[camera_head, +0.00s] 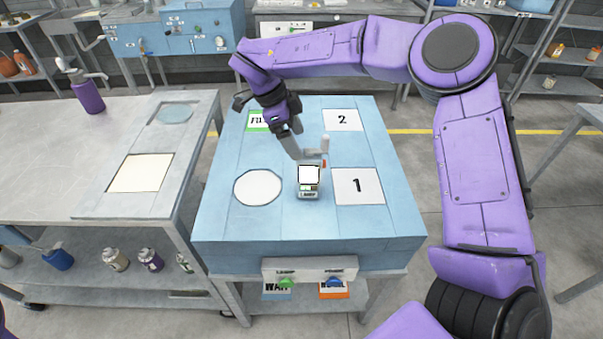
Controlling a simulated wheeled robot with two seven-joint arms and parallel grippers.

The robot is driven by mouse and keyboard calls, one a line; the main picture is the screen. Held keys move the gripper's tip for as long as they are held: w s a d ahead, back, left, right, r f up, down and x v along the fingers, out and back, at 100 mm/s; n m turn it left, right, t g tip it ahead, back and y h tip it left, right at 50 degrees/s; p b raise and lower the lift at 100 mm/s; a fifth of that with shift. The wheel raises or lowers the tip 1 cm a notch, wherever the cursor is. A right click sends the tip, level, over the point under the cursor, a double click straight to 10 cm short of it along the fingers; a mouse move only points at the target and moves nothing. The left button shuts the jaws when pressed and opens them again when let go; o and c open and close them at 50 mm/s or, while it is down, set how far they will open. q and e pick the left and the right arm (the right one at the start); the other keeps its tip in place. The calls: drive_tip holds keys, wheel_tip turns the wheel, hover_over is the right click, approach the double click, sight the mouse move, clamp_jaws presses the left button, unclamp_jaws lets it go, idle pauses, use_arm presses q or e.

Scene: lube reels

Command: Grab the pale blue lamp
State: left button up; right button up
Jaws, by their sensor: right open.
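I cannot make out an object that is clearly a pale blue lamp. The closest match is a small blue knob or lamp (335,283) on the front panel of the blue-topped bench, right of a green one (285,282). My right gripper (312,154) is open over the middle of the bench top. It is just behind and above a small grey device with a white screen (308,176). I cannot tell whether the fingers touch the device. My left gripper is not in view.
The blue bench top (295,222) carries a white circle (257,188) and squares marked 1 (358,186) and 2 (343,120). A grey table (50,150) at left holds a purple pump can (88,95). Several cans stand on its lower shelf.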

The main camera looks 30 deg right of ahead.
sight(305, 151)
drive_tip(key=f, duration=0.1)
drive_tip(key=s+d+f, duration=0.1)
drive_tip(key=s+f, duration=0.1)
drive_tip(key=shift+d+p, duration=0.3)
drive_tip(key=shift+p, duration=0.05)
drive_tip(key=x, duration=0.2)
drive_tip(key=w+p+x, duration=0.1)
drive_tip(key=x, duration=0.1)
drive_tip(key=shift+f, duration=0.15)
drive_tip(key=shift+s+d+f, duration=0.2)
drive_tip(key=shift+f, duration=0.1)
clamp_jaws()
drive_tip(key=shift+r, duration=0.15)
